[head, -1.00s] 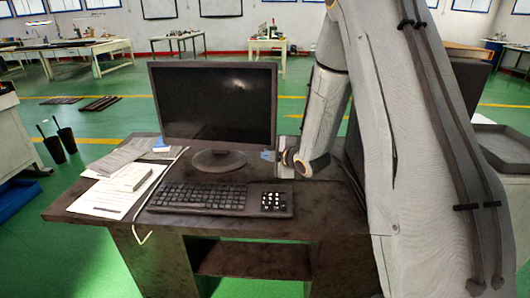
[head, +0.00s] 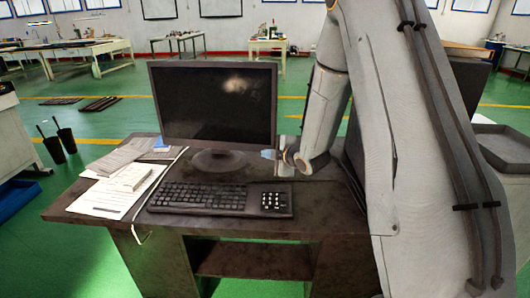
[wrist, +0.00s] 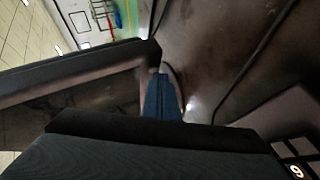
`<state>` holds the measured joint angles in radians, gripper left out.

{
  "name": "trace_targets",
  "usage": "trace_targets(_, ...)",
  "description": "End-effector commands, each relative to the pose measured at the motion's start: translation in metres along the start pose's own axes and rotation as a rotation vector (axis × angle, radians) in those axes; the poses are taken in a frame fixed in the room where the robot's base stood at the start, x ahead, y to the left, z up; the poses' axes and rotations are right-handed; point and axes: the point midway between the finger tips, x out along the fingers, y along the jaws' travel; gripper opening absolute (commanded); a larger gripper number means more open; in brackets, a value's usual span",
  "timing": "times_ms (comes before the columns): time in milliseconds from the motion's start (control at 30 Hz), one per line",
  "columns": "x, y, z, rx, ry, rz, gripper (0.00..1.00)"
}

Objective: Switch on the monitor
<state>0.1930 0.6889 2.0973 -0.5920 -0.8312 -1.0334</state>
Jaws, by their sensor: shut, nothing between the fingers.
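The monitor (head: 218,110) stands on a dark desk. Its screen is mostly dark, with a pale brownish patch at the upper right; I cannot tell if this is a reflection. My gripper (head: 268,154), with blue fingertips, is at the monitor's lower right corner, pointing left. In the wrist view the blue fingers (wrist: 162,98) are together and empty, close to the dark monitor frame (wrist: 75,68), which looks tilted there. I cannot tell whether the tips touch the monitor. No power button can be made out.
A keyboard (head: 198,198) lies in front of the monitor, with a small keypad (head: 272,201) at its right end. Papers (head: 118,190) lie at the left. A white cable (head: 150,203) runs over the desk's front edge. The desk (head: 312,212) is bare at front right.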

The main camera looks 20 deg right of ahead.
Motion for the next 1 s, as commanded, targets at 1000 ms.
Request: trace_targets(1000, -0.009, -0.006, -0.007, -0.001, 0.0, 0.001, 0.0)
